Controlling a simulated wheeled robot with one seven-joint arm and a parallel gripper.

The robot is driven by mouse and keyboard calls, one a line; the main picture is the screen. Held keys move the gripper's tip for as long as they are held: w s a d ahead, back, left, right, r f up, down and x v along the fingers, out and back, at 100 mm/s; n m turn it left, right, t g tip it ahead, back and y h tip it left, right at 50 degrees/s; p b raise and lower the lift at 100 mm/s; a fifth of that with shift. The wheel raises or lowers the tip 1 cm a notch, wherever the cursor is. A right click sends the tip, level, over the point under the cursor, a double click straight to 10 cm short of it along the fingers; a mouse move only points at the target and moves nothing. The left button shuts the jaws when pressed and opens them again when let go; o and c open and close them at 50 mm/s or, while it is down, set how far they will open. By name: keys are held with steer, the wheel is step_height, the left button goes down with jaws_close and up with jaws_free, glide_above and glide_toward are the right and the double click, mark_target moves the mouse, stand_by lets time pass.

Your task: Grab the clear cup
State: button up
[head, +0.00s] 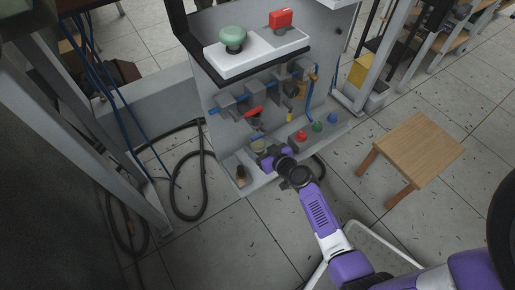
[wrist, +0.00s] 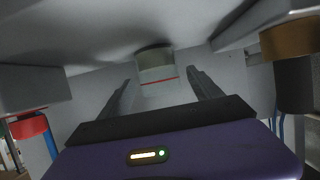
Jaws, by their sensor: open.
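The clear cup (head: 258,145) is a small, pale yellowish see-through vessel at the low front ledge of the grey panel stand. In the wrist view, a translucent greenish-grey cup (wrist: 156,64) with a thin red line shows straight ahead, near the fingertips. My gripper (head: 267,153) is right beside the cup in the head view and partly hides that area. In the wrist view my gripper (wrist: 161,77) is open, with one finger on each side of the cup's line. Nothing is held. I cannot tell whether the fingers touch the cup.
A small dark bottle-like thing (head: 240,174) stands left of the cup on the ledge. Red (head: 301,136), green and blue buttons sit to the right. Valves and blue tubes (head: 232,105) are on the panel above. A wooden stool (head: 419,150) stands on the right floor.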

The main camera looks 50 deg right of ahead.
steer(key=shift+x, duration=0.8)
steer(key=shift+c, duration=0.4)
steer(key=c, duration=1.5)
jaws_close()
steer(key=shift+r, duration=0.2)
